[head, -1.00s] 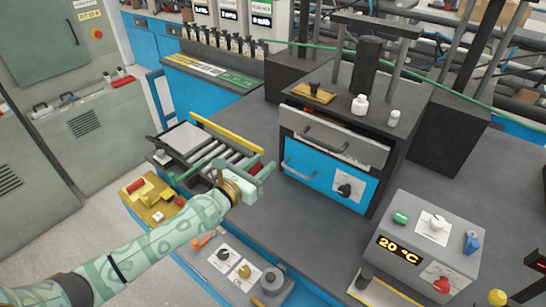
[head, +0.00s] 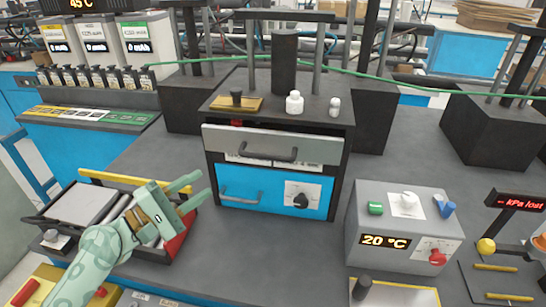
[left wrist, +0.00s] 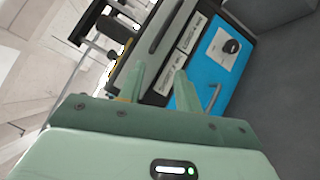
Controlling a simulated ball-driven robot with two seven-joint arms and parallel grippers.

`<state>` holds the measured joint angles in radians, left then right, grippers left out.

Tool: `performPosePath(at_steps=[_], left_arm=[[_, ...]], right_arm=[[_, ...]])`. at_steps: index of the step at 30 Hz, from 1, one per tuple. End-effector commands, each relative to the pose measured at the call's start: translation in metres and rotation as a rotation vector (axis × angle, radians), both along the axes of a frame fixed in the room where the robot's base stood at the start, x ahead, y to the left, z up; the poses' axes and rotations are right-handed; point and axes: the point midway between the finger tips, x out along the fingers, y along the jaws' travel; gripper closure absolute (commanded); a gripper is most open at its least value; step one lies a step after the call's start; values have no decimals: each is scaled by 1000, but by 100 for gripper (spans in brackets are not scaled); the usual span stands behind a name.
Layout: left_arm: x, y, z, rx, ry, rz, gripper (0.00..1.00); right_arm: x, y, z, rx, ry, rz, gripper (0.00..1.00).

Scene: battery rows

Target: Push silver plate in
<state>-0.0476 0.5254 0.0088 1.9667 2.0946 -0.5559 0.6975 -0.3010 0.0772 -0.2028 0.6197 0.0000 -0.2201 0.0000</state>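The silver plate (head: 225,140) is the wide grey front with a dark bar handle on the upper part of the black cabinet. It stands out from the cabinet, with a dark gap and a bit of red behind its top edge. Below it is a blue drawer front (head: 265,182) with a handle and a black knob. My left gripper (head: 193,193) is open and empty, left of the cabinet and apart from it, fingers pointing toward it. In the left wrist view its two fingers (left wrist: 162,84) stand apart before the cabinet. My right gripper is not in view.
A tray (head: 160,252) with a flat grey plate and a yellow rail lies under my left arm. White bottles (head: 294,103) stand on the cabinet. A 20 °C control box (head: 395,232) stands at right. The bench before the cabinet is clear.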

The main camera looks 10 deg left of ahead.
Motion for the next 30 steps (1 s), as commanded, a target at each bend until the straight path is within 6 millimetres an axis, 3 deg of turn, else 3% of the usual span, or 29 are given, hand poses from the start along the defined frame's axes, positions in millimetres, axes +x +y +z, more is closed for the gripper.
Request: performPosePath(at_steps=[6,11,17,30], left_arm=[[-15,-17,7,275,-237,-61,66],[-11,-22,8,331,-287,-59,66],[14,-48,16,330,-288,-57,66],[85,-119,26,329,-283,-58,66]], right_arm=[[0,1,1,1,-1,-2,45],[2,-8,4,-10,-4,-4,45],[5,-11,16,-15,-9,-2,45],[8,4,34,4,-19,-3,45]])
